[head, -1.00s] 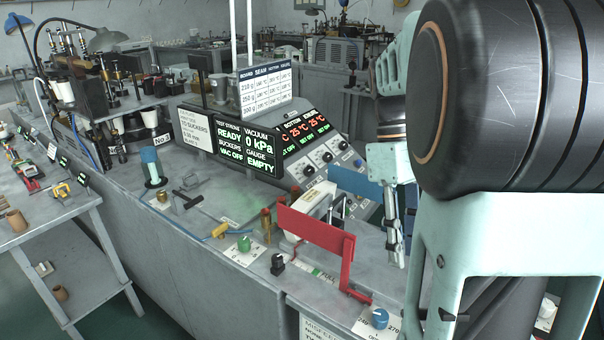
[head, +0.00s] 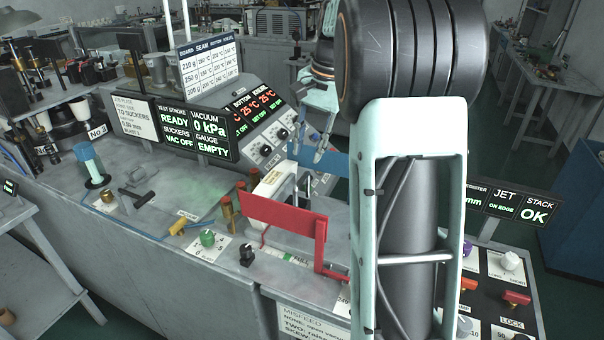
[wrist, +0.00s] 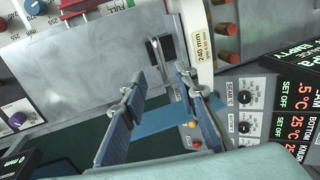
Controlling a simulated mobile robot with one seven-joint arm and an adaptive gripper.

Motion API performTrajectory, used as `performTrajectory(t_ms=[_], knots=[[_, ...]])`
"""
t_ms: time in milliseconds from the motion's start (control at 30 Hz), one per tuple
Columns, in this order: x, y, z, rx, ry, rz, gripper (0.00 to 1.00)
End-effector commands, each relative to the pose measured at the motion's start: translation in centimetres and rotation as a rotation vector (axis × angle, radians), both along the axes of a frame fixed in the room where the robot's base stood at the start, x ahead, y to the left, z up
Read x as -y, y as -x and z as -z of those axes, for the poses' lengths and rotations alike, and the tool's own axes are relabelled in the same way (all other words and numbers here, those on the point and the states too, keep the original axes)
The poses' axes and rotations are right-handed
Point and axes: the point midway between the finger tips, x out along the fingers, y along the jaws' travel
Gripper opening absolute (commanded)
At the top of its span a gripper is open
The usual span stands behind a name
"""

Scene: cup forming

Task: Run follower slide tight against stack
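My gripper (head: 308,152) is in the air above the bench, left of my arm link. In the wrist view its two fingers (wrist: 160,73) stand apart with nothing between their tips. A blue plate (head: 334,164) is below and behind the fingers; it also shows in the wrist view (wrist: 165,121). A red upright plate (head: 284,222) on a red bracket stands nearer the front. A pale guide (head: 270,187), marked 240 mm in the wrist view, stands beside a dark block with a metal bar (wrist: 160,52). I cannot tell which part is the follower slide. No stack is clearly visible.
A control console (head: 262,125) is behind the work area. Brass-coloured posts (head: 227,211), a green knob (head: 208,238) and a black knob (head: 246,255) stand left of the red plate. A switch panel (head: 500,285) with a STACK OK display (head: 534,212) is at right.

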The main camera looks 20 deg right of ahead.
Motion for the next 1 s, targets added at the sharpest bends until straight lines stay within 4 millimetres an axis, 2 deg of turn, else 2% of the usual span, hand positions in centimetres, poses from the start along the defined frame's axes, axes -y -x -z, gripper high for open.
performTrajectory(t_ms=[200, 433, 600, 833, 1000], knots=[[-0.7, -0.5, 4.3, -0.004, -0.001, -0.003, 0.27], [-1.1, -1.0, 7.4, -0.002, -0.001, -0.003, 0.27], [-1.2, -1.1, 8.2, -0.001, 0.000, -0.002, 0.27], [-1.2, -1.1, 8.2, -0.001, 0.000, -0.003, 0.27], [-1.2, -1.1, 8.2, -0.001, 0.000, -0.003, 0.10]])
